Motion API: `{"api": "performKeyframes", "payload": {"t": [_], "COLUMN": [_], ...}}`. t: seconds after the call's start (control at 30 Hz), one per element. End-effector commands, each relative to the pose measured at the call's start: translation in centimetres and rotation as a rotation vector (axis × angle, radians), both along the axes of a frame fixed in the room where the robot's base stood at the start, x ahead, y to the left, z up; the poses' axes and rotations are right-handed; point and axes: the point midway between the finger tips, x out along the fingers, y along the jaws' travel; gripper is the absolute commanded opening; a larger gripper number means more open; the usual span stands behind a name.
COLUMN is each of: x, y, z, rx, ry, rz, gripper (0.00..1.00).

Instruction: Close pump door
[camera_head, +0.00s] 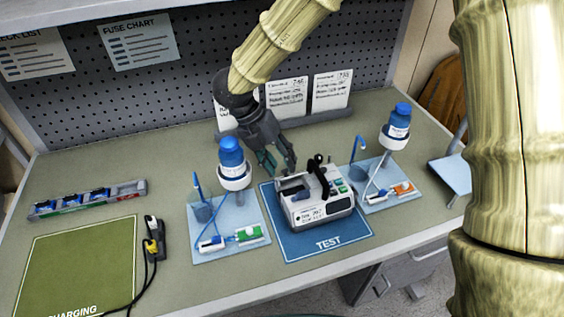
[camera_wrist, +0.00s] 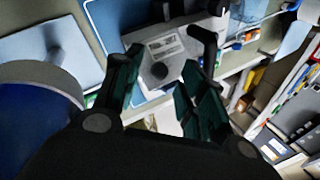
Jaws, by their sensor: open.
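The infusion pump (camera_head: 318,212) is a white and grey box with a small label and green buttons. It stands on the blue TEST mat (camera_head: 330,243). A dark upright part (camera_head: 319,172) rises from its top; I cannot tell whether this is the door or a handle. My gripper (camera_head: 279,164) is open and empty, pointing down just behind and left of the pump. In the wrist view the pump (camera_wrist: 163,48) shows between and beyond the fingers of my gripper (camera_wrist: 160,66). Contact between finger and pump cannot be made out.
A blue-capped bottle on a stand (camera_head: 232,165) is close left of my gripper, and another bottle (camera_head: 397,125) stands right of the pump. Light-blue trays hold tubing and small parts. A green charging mat (camera_head: 80,265) and black cable (camera_head: 153,243) lie left.

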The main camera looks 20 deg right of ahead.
Motion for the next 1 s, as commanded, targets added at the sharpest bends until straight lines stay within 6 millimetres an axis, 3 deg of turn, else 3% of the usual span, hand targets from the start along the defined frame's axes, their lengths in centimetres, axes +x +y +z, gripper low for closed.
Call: {"api": "performKeyframes", "payload": {"t": [0.2, 0.5, 0.73, 1.0], "x": [-0.3, -0.3, -0.3, -0.4], "y": [-0.5, -0.6, -0.6, -0.6], "z": [-1.2, -1.3, -1.3, -1.5], "rx": [-0.001, 0.0, 0.0, 0.001], "ry": [0.001, 0.0, 0.0, -0.012], "rz": [0.002, 0.001, 0.001, 0.001], "gripper": [0.41, 0.41, 0.0, 0.0]}}
